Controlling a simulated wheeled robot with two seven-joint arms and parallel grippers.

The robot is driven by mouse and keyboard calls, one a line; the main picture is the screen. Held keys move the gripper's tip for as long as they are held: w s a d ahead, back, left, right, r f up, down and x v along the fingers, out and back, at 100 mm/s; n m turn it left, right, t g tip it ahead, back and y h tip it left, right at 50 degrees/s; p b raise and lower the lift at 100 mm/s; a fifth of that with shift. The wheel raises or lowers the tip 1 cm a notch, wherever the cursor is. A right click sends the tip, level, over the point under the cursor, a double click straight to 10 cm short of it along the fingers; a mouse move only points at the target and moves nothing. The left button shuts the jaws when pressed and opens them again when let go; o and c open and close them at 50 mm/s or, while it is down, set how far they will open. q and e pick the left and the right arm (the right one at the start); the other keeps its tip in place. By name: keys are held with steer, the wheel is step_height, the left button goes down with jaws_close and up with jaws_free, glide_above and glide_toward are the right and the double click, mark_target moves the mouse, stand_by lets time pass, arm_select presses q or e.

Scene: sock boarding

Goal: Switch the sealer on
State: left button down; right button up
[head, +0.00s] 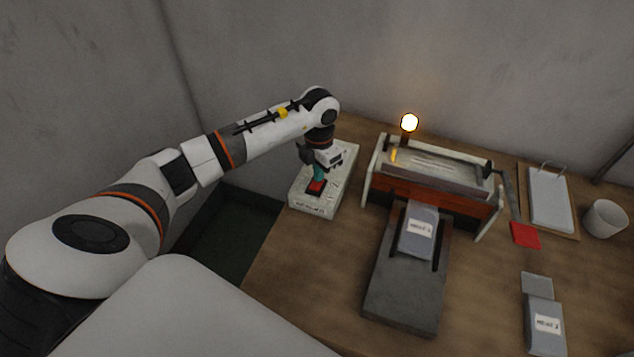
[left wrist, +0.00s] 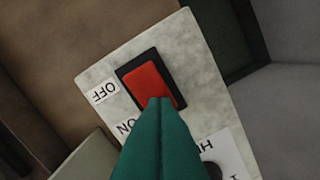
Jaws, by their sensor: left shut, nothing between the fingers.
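A pale control box (head: 346,165) stands at the table's left back corner. It carries a red rocker switch (left wrist: 143,76) in a black frame, with OFF and ON labels beside it. My left gripper (left wrist: 161,101) has teal fingers, shut and empty, with tips at the ON-side end of the rocker. They look to be touching it. In the head view the same gripper (head: 319,178) points down over the box. The sealer (head: 436,192) stands right of the box. A round lamp (head: 409,122) at its back glows warm white. My right gripper is out of view.
A grey pouch (head: 418,232) lies on the grey support (head: 402,292) in front of the sealer. A red-ended lever (head: 524,234) is at its right. A second pouch (head: 545,321), a clipboard-like board (head: 549,199) and a white cup (head: 605,218) are further right.

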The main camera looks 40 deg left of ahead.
arm_select(q)
step_height(320, 180, up, 7)
steer(key=p, duration=0.4)
stand_by(0.4)
steer(key=shift+f, duration=0.1)
stand_by(0.4)
